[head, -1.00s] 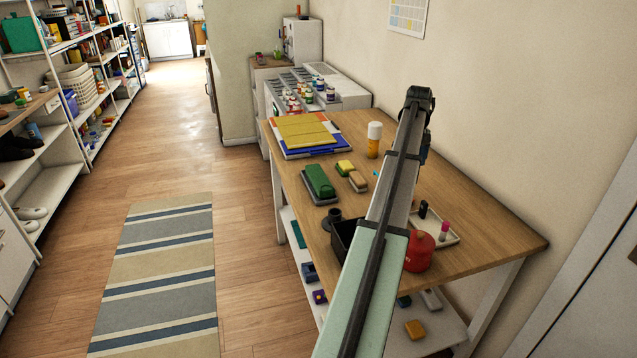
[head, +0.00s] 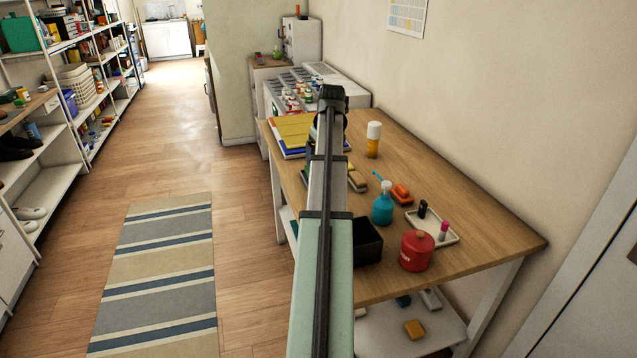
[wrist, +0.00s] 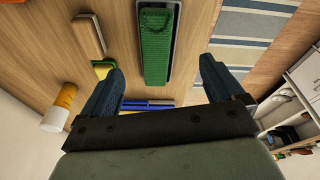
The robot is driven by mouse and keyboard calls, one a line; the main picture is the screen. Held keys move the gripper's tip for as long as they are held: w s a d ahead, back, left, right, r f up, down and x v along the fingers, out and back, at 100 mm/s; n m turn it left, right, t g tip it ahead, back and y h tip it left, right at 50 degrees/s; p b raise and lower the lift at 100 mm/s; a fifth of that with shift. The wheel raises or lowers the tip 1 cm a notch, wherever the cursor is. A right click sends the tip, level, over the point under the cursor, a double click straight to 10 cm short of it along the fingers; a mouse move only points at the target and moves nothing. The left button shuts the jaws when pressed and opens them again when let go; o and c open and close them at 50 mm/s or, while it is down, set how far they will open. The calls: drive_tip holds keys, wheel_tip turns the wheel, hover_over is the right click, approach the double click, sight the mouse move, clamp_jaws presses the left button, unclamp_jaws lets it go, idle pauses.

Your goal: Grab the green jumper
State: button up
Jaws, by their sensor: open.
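The green jumper (wrist: 157,45) lies as a narrow, folded green knit on a grey tray (wrist: 177,20) in the wrist view, at the top middle. My gripper (wrist: 160,67) is open and empty, with one dark blue finger on each side of the picture. The jumper's lower end lies between the fingertips in the picture, below the gripper on the table; no contact shows. In the head view my arm covers most of the jumper and its tray, and the gripper's fingers are largely hidden behind the arm.
On the wooden table (head: 470,200) stand an orange bottle with a white cap (head: 374,140), a teal bottle (head: 382,205), a red canister (head: 416,250) and a black box (head: 368,240). A yellow folder (head: 292,128) lies at the far end. The right-hand back of the table is clear.

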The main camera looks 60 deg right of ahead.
drive_tip(key=w+d+f+m, duration=0.1)
drive_tip(key=d+f, duration=0.1)
drive_tip(key=f, duration=0.2)
drive_tip(key=w+d+f+h, duration=0.1)
drive_tip(key=w+f, duration=0.1)
drive_tip(key=f, duration=0.2)
drive_tip(key=w+d+f+m+t, duration=0.1)
drive_tip(key=w+d+f, duration=0.1)
drive_tip(key=f, duration=0.2)
drive_tip(key=shift+d+f+m, duration=0.1)
drive_tip(key=shift+d+m, duration=0.2)
drive_tip(key=shift+d, duration=0.05)
idle(0.4)
drive_tip(key=c, duration=1.2)
drive_tip(key=shift+o, duration=0.2)
